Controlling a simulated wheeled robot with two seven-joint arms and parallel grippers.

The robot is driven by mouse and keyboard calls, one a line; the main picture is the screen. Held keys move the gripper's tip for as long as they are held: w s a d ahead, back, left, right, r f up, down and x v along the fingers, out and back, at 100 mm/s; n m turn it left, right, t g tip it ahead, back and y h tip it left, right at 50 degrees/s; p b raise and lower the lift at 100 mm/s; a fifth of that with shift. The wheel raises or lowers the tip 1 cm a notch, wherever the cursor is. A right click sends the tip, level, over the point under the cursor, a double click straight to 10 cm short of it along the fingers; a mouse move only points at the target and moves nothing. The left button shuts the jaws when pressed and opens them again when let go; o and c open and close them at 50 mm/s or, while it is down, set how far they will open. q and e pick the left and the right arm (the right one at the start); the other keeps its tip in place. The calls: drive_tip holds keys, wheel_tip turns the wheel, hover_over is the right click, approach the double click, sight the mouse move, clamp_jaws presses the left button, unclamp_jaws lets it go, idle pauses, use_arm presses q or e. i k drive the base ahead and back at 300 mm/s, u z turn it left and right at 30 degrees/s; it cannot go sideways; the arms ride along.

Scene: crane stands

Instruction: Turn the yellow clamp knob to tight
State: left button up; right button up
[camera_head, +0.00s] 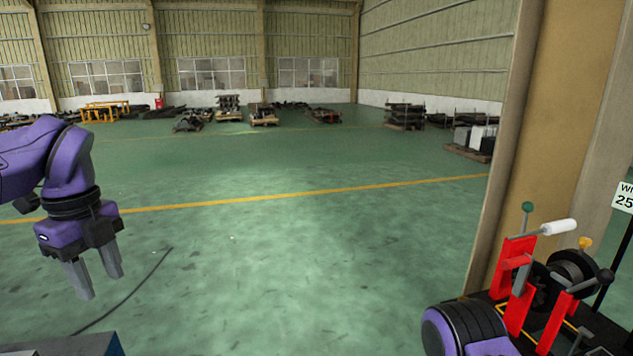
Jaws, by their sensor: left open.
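The yellow clamp knob (585,242) is small and sits at the right, at the top of a black wheel-shaped part (571,268). Its setting cannot be read from here. Red uprights (516,262), a white handle (558,227) and a green ball knob (527,206) stand just left of it. My left gripper (98,283) is at the far left, open and empty, pointing down over the floor, far from the knob. A purple part of my right arm (465,328) shows at the bottom, left of the stand; its gripper is not in view.
A tan column (545,130) rises behind the stand. A white sign (623,197) and a dark ball-ended lever (604,275) are at the right edge. The green floor (290,260) in the middle is clear apart from a thin dark line. Loaded pallets stand far back.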

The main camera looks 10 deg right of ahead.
sight(584, 241)
drive_tip(key=i, duration=1.65)
drive_tip(key=z, duration=3.35)
drive_tip(key=i, duration=1)
